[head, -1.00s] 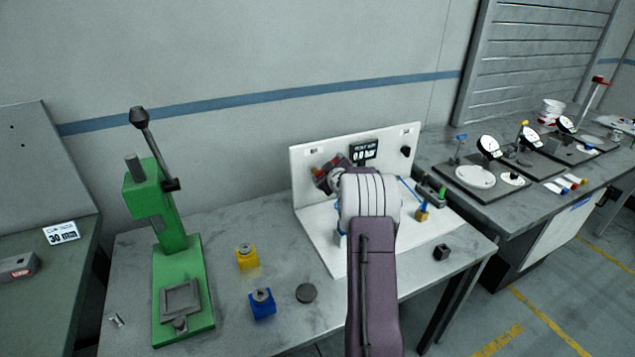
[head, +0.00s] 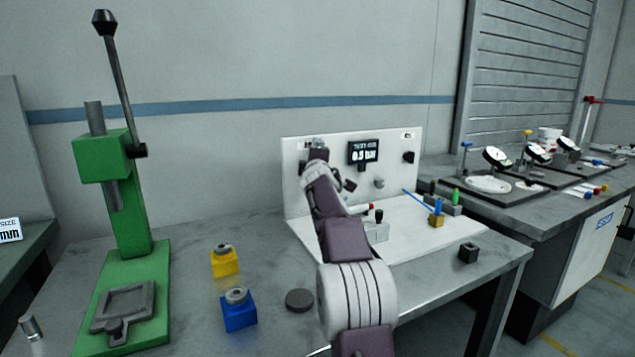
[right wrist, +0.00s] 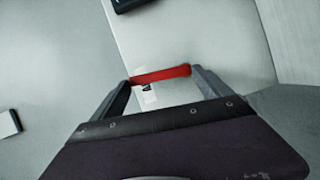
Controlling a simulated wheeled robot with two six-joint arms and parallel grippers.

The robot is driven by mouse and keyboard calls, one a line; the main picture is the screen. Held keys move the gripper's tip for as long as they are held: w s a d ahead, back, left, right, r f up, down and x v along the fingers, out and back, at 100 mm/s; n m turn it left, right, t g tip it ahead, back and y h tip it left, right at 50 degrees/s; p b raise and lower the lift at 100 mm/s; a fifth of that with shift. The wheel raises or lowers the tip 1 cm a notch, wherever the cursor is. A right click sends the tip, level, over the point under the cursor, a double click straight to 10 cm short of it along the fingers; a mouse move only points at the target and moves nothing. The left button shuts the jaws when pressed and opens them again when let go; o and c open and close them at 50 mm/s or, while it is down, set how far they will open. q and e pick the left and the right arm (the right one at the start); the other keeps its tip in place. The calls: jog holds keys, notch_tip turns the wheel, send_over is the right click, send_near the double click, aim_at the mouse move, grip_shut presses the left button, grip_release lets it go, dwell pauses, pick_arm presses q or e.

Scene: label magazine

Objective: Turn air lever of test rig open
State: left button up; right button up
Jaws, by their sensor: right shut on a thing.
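The test rig is a white panel and base (head: 440,235) on the grey bench, with a dark display (head: 362,152) that appears to read 0.5 bar. In the right wrist view the red air lever (right wrist: 172,73) lies crosswise between the fingertips of my right gripper (right wrist: 161,75), which is shut on it. In the head view my right arm reaches to the left part of the panel and hides the lever. My left gripper is not in view.
A green press (head: 130,220) stands at the left. A yellow block (head: 225,264), a blue block (head: 239,315) and a dark disc (head: 300,300) lie before the rig. A black block (head: 468,253) is at the right. A side table holds dial gauges (head: 497,157).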

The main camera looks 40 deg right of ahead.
jog(key=shift+w+a+f+n+t+b, duration=0.1)
jog(key=shift+a+f+n+t+b, duration=0.15)
jog(key=shift+n+b, duration=0.6)
jog(key=o, duration=1.9)
jog(key=shift+a+r, duration=0.1)
jog(key=b+v, duration=0.4)
jog(key=v, duration=0.5)
